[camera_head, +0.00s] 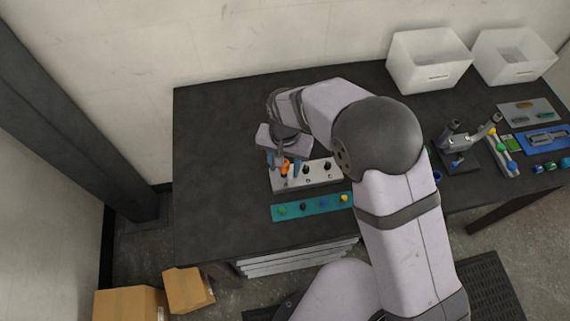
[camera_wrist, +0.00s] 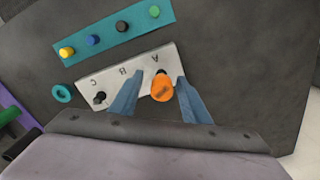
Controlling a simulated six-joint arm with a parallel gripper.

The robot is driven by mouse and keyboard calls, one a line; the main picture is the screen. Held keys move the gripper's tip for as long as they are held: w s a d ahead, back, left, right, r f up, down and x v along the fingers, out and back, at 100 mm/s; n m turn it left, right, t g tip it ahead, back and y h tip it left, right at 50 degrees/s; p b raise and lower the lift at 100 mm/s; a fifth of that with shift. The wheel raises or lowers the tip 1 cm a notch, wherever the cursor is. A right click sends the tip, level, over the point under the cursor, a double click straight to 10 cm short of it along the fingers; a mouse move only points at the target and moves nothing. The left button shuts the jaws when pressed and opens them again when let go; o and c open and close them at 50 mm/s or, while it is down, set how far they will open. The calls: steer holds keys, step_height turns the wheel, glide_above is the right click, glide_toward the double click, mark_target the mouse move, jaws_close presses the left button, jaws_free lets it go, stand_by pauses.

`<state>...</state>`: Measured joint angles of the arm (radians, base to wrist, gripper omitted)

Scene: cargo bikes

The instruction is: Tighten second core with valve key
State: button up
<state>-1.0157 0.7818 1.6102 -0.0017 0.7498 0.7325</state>
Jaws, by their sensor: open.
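The orange valve key (camera_wrist: 162,90) stands near the A end of a pale block (camera_wrist: 90,87) marked A, B and C. It also shows in the head view (camera_head: 285,168), at the block's left end. My gripper (camera_wrist: 160,78) is open, with one blue finger on each side of the key and gaps visible between. A dark part shows just behind the key. A black core (camera_wrist: 99,97) stands by the C. In the head view two black cores (camera_head: 306,170) (camera_head: 327,165) stand right of the key. What lies beneath the key is hidden.
A teal strip (camera_head: 293,211) with green, black, blue and yellow caps lies in front of the block. A teal ring (camera_wrist: 62,93) lies beside it. White bins (camera_head: 430,62), a dark stand (camera_head: 458,160) and a blue tray (camera_head: 545,138) are at the right. The table's left side is clear.

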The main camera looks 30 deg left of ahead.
steer(key=n, duration=0.8)
steer(key=shift+n+p, duration=0.3)
steer(key=shift+n, duration=0.1)
jaws_close()
steer(key=m, duration=1.2)
steer(key=shift+p, duration=0.3)
jaws_free()
steer(key=shift+d, duration=0.1)
